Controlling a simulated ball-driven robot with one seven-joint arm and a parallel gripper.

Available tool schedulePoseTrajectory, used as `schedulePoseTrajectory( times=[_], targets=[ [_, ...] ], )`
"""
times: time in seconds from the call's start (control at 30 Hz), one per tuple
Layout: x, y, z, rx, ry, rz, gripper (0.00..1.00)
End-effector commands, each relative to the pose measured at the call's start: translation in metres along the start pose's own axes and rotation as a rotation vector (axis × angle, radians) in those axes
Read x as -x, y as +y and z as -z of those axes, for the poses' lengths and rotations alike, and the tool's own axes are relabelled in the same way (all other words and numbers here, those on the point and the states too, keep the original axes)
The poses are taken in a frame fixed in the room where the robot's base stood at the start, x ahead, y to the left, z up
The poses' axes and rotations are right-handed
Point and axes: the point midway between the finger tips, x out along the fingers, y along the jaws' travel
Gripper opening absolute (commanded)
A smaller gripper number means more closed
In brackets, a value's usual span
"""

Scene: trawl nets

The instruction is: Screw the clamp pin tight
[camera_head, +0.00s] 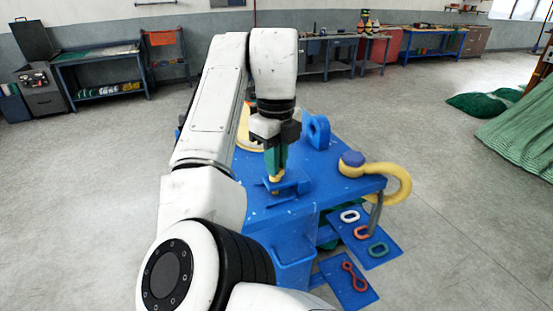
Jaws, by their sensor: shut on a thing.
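My gripper (276,168) points straight down over the blue table, its teal fingers shut on the top of the clamp pin. A small yellow part of the clamp pin (275,179) shows just below the fingertips; the rest is hidden by the fingers and the bracket. The pin looks upright in a low blue clamp bracket (291,187) on the table's near part. I cannot tell how deep the pin sits or whether it is tight.
Lower blue trays (385,252) hold loose links. Workbenches line the walls; green nets (520,135) lie right.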

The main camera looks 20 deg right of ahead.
Motion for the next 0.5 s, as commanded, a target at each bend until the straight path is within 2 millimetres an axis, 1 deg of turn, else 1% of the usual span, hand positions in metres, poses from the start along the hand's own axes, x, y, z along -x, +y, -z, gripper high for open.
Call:
schedulePoseTrajectory(
  times=[0.03,0.2,0.5],
  targets=[
    [0.0044,0.0000,-0.0021,-0.039,-0.010,0.006,0.00],
    [0.0042,0.0005,-0.0020,-0.178,-0.010,0.005,0.00],
    [0.0041,0.0010,-0.0021,-0.344,-0.010,0.005,0.00]
  ],
)
